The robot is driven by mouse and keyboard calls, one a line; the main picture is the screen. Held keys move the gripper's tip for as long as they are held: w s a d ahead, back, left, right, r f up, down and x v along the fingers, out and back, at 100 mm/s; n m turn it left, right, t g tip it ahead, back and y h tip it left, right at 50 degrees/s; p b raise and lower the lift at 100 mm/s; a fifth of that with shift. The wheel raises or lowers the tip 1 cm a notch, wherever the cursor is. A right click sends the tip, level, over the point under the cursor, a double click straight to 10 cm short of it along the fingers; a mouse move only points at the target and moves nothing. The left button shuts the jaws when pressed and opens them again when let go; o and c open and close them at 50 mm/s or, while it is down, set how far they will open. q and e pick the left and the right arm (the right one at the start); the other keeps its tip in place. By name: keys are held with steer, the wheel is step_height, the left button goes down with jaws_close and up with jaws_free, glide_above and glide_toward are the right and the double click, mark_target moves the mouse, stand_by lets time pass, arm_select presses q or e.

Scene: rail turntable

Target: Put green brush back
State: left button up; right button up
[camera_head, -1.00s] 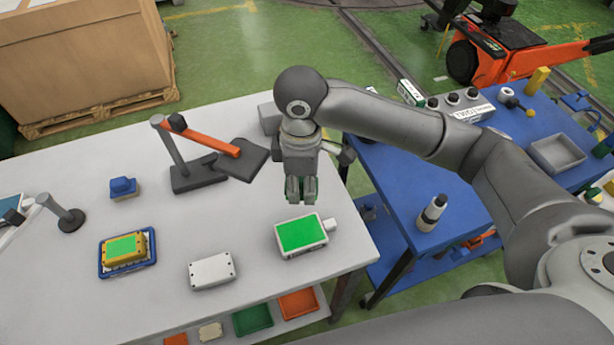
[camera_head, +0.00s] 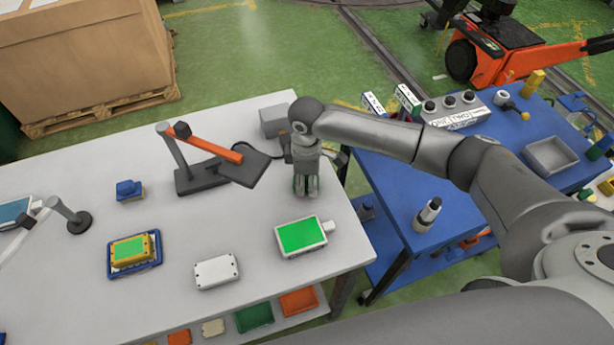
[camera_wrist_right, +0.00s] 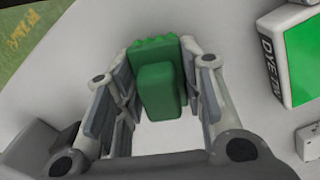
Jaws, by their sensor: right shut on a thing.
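The green brush (camera_wrist_right: 157,85) is a small green block with a bumpy far edge, seen between the fingers of my right gripper (camera_wrist_right: 155,110) in the wrist view. In the head view my right gripper (camera_head: 306,188) points down over the right part of the white table (camera_head: 230,320), behind a white box with a green top (camera_head: 301,235). It is shut on the brush, which is mostly hidden by the fingers there. I cannot tell whether the brush touches the table. My left gripper is not in view.
A grey stand with an orange arm (camera_head: 215,148) is left of the gripper, with a grey block (camera_head: 275,121) behind. A white box (camera_head: 216,271), a yellow-and-green pad in a blue tray (camera_head: 134,253) and a blue block (camera_head: 129,190) lie leftward. A blue bench (camera_head: 420,180) adjoins the right.

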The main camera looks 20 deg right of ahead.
steer(key=shift+f, duration=0.15)
steer(key=o, duration=1)
step_height(320, 180, up, 11)
steer(key=b, duration=0.2)
steer(key=shift+b, duration=0.35)
steer(key=shift+r, duration=0.65)
